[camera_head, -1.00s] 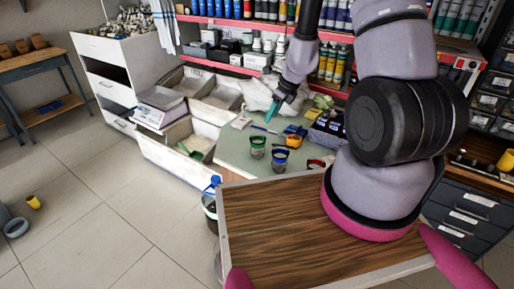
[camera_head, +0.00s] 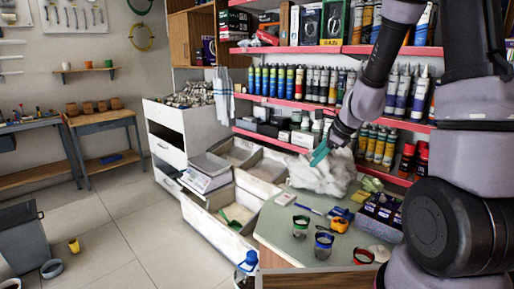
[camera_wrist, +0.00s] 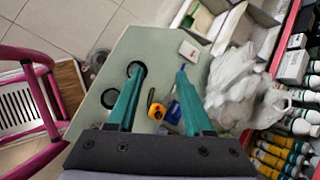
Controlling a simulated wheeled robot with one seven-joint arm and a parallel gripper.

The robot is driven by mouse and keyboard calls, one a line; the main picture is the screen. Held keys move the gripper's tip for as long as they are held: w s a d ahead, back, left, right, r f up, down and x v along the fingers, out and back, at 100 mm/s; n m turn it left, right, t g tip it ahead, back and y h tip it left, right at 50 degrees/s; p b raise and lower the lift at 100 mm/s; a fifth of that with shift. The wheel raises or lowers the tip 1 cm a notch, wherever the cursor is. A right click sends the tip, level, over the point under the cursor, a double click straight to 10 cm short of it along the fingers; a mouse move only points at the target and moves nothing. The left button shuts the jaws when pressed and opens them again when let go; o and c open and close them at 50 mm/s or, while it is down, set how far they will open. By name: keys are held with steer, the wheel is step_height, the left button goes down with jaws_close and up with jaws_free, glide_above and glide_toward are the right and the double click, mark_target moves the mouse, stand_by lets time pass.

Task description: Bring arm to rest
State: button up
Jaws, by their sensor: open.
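My gripper (camera_head: 320,153) has teal fingers and hangs above the green-grey counter (camera_head: 281,232) in the head view, in front of a crumpled white plastic bag. In the wrist view its two fingers (camera_wrist: 157,98) are spread apart with nothing between them. The counter top (camera_wrist: 160,48) lies below the fingers, with two dark round cups and small yellow and blue items on it. My arm comes down from the upper right of the head view, and its thick black joint fills the lower right.
The white bag (camera_head: 322,176) lies at the back of the counter, near shelves of bottles (camera_head: 318,85). Cups (camera_head: 300,226) and a blue box tray (camera_head: 381,212) stand on the counter. White bins (camera_head: 215,235) adjoin it at left. Open tiled floor (camera_head: 110,235) lies further left.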

steer(key=s+a+r+n, duration=0.1)
steer(key=s+r+n, duration=0.3)
steer(key=r, duration=0.3)
steer(key=s+r+n, duration=0.3)
steer(key=r+n, duration=0.2)
steer(key=r, duration=0.3)
steer(key=s+d+r+n+t+h, duration=0.1)
steer(key=s+d+r+n, duration=0.2)
steer(key=s, duration=0.4)
steer(key=s+d+r+n+t+h, duration=0.1)
steer(key=s+d+r+n, duration=0.1)
steer(key=s+r+n, duration=0.3)
steer(key=shift+s+d+r+h, duration=0.3)
steer(key=shift+s+d, duration=0.1)
steer(key=shift+s, duration=0.65)
